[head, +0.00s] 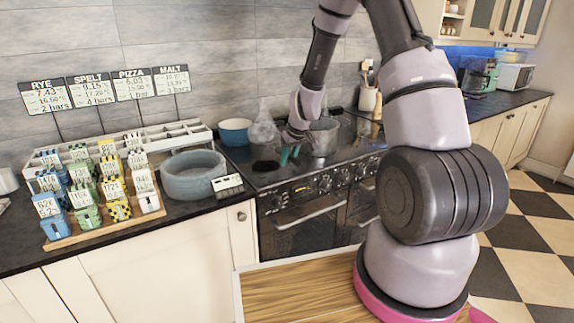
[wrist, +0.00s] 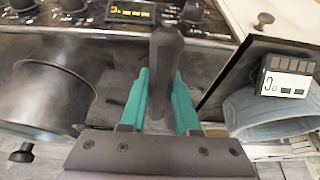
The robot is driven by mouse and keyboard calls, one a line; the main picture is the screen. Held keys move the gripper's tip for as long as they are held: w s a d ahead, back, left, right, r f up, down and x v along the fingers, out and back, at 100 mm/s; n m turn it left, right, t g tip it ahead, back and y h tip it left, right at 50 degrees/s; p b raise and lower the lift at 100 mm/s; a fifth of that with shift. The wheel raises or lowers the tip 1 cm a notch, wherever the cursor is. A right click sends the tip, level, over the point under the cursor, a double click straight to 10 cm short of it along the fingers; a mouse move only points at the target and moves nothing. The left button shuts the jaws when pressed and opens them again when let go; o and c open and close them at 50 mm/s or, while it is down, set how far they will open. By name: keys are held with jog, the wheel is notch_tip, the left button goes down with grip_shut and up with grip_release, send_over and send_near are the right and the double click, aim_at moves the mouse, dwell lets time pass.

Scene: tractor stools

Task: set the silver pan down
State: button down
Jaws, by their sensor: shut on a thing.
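The silver pan (head: 323,139) shows over the back of the black stove, just right of my gripper (head: 289,155) in the head view. A round silver vessel, apparently this pan, fills the left of the wrist view (wrist: 45,95). My gripper, with teal fingers, also shows in the wrist view (wrist: 160,100). It is shut on a dark upright-looking handle (wrist: 166,65), apparently the pan's. The join of handle and pan is hidden by my gripper. I cannot tell whether the pan's base touches the stove top.
The stove (head: 310,180) has front knobs. A blue pot (head: 235,132) and a clear, shiny vessel (head: 262,130) stand left of my gripper. A grey-blue round tub (head: 192,178), a small display box (head: 227,185) and a price-tagged rack (head: 98,195) occupy the left counter.

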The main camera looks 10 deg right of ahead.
jog(key=shift+f, duration=1.1)
jog(key=c, duration=0.6)
grip_release()
jog(key=shift+f, duration=0.1)
jog(key=shift+c, duration=0.2)
jog(key=v, duration=1.2)
jog(key=shift+d, duration=0.1)
jog(key=s+r+m, duration=0.2)
jog(key=s+r, duration=0.3)
jog(key=r, duration=0.7)
jog(key=s+r+m+t, duration=0.1)
jog(key=s+r+m, duration=0.2)
jog(key=s+r, duration=0.4)
jog(key=s+d+r+m+t, duration=0.1)
jog(key=s+r+m, duration=0.1)
jog(key=s+r, duration=0.5)
jog(key=s, duration=0.6)
jog(key=shift+s+d+m+t+y, duration=0.2)
jog(key=shift+s+m+t+y, duration=0.1)
jog(key=shift+s+m, duration=0.1)
